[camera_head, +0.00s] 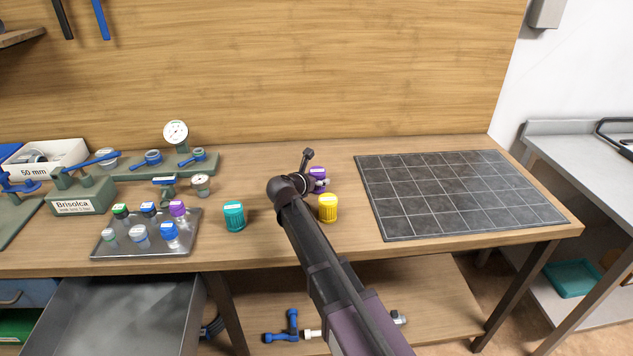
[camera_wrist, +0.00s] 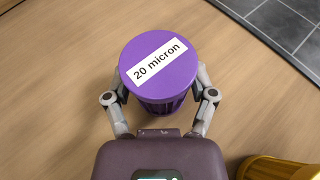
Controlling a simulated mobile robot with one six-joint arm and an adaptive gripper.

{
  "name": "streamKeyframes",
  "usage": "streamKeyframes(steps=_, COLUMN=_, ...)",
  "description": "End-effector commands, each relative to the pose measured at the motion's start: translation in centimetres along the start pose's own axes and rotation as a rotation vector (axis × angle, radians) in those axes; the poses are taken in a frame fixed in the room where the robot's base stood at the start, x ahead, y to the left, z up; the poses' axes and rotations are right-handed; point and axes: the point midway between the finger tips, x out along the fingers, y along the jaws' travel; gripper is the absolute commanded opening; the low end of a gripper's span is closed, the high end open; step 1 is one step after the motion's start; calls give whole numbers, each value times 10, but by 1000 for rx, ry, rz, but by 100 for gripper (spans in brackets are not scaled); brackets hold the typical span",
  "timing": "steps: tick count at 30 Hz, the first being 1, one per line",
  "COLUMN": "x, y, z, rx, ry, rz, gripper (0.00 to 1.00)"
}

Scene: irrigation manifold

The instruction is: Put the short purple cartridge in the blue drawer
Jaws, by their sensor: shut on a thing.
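The purple cartridge (camera_head: 318,172) is at the middle of the bench, partly hidden by my arm. In the wrist view the purple cartridge (camera_wrist: 158,68) is upright, with a white "20 micron" label on its lid. My gripper (camera_wrist: 158,103) has a finger on each side of its body and is shut on it; my gripper (camera_head: 321,184) also shows in the head view. I cannot tell whether its base touches the bench. A blue drawer front (camera_head: 28,292) with a handle is at the lower left. Beside it, an open drawer (camera_head: 125,315) shows an empty grey inside; its front is out of view.
A yellow cartridge (camera_head: 328,208) stands close to my gripper, and a teal one (camera_head: 234,216) stands to the left. A metal tray (camera_head: 140,252) holds several small capped bottles. A dark tiled mat (camera_head: 460,190) lies clear at right. Blue fittings (camera_head: 283,328) lie on the lower shelf.

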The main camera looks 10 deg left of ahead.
Motion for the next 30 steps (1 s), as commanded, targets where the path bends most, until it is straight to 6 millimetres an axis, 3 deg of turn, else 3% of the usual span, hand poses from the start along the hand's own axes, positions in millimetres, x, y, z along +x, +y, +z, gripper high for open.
streamKeyframes(steps=10, x=2, y=0, z=-3, rx=0, ry=0, rz=0, gripper=20)
streamKeyframes(steps=11, x=1, y=0, z=-3, rx=0, ry=0, rz=0, gripper=79)
streamKeyframes(steps=13, x=1, y=0, z=-2, rx=0, ry=0, rz=0, gripper=99)
streamKeyframes(steps=30, x=0, y=0, z=0, rx=0, ry=0, rz=0, gripper=100)
